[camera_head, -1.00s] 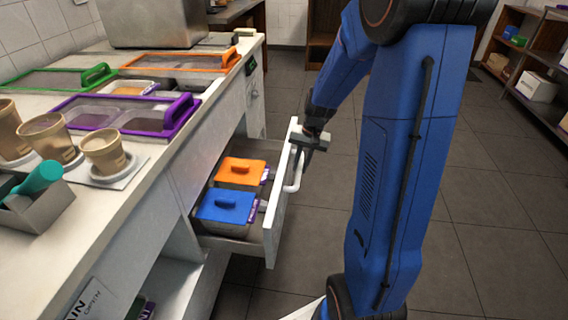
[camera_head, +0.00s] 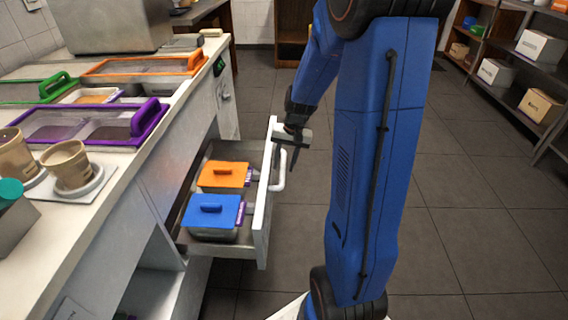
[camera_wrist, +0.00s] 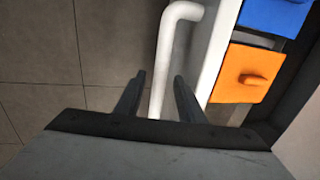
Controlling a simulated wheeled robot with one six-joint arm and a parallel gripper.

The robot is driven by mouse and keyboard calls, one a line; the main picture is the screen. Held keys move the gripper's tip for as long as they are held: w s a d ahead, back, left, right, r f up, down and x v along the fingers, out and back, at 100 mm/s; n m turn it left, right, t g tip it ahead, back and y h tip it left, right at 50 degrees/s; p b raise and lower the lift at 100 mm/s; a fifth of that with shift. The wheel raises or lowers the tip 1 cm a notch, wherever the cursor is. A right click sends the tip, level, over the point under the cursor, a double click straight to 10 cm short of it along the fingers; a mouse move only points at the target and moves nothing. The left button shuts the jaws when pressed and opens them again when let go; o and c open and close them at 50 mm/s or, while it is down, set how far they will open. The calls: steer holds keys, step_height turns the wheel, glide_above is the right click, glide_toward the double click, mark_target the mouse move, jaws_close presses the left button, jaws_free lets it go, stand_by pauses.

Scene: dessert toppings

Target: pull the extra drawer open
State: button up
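The extra drawer (camera_head: 263,215) is a white-fronted drawer under the counter, and it stands pulled well out. Inside it are a container with an orange lid (camera_head: 223,175) and one with a blue lid (camera_head: 211,211); both lids also show in the wrist view. Its white bar handle (camera_head: 280,172) is on the outer face. My gripper (camera_head: 291,152) is at the handle's far end. In the wrist view, the handle (camera_wrist: 173,60) runs between my gripper's two spread fingers (camera_wrist: 159,88), with a gap visible beside it. I cannot see firm contact.
The counter (camera_head: 115,190) on the left carries lidded topping bins with purple (camera_head: 147,118), orange and green frames, and paper cups (camera_head: 68,163). Shelves with boxes (camera_head: 541,104) stand at the far right. The tiled floor right of the drawer is clear.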

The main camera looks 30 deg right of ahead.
steer(key=shift+r, duration=0.1)
step_height(320, 180, up, 17)
steer(key=s+d, duration=0.2)
steer(key=shift+d, duration=0.35)
steer(key=shift+a, duration=0.1)
stand_by(0.4)
